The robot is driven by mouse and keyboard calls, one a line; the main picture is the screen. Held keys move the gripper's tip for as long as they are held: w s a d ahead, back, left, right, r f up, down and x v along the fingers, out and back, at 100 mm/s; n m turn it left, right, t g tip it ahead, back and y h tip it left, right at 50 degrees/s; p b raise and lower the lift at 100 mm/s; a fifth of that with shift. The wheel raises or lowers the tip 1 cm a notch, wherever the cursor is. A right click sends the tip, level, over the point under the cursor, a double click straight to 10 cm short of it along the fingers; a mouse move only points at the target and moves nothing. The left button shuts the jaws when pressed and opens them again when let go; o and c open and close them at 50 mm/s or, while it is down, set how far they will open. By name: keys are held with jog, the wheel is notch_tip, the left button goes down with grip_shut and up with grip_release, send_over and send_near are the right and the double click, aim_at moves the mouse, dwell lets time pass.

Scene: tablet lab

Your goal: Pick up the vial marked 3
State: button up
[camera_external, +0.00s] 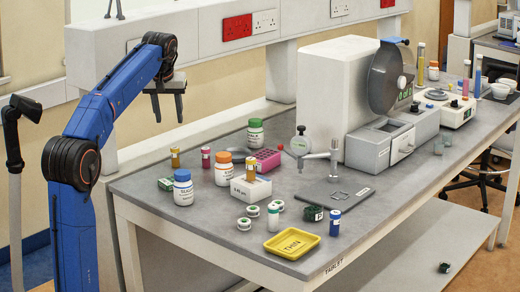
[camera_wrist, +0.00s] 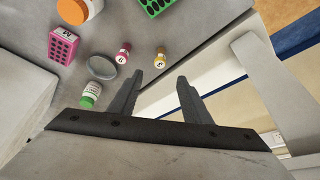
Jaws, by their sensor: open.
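Several small vials stand on the grey bench, and I cannot read a 3 on any of them. A yellow-capped vial (camera_external: 175,157) and a red-capped vial (camera_external: 206,157) stand near the back left. In the wrist view a yellow vial (camera_wrist: 160,57) and a red vial (camera_wrist: 123,53) show beyond the fingertips, their label marks too small to read. Another vial (camera_external: 250,168) stands in a white block, and a green-and-white vial (camera_external: 273,217) and a blue vial (camera_external: 335,222) stand near the front. My gripper (camera_external: 170,118) is open and empty, raised above the bench's back left corner.
White bottles with blue (camera_external: 183,188), orange (camera_external: 223,168) and green (camera_external: 255,132) caps crowd the left end. A pink rack (camera_external: 265,160) and green rack (camera_external: 168,183) stand among them. A yellow tray (camera_external: 292,258) lies in front. A large instrument (camera_external: 330,85) stands behind.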

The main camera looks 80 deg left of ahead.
aim_at(174, 148)
jog(key=x, duration=1.1)
jog(key=shift+s+a+f, duration=0.15)
jog(key=shift+a+f, duration=0.1)
jog(key=shift+a, duration=0.15)
jog(key=shift+w+x, duration=0.2)
jog(key=shift+x, duration=2.65)
jog(key=shift+r, duration=0.1)
jog(key=c, duration=1.1)
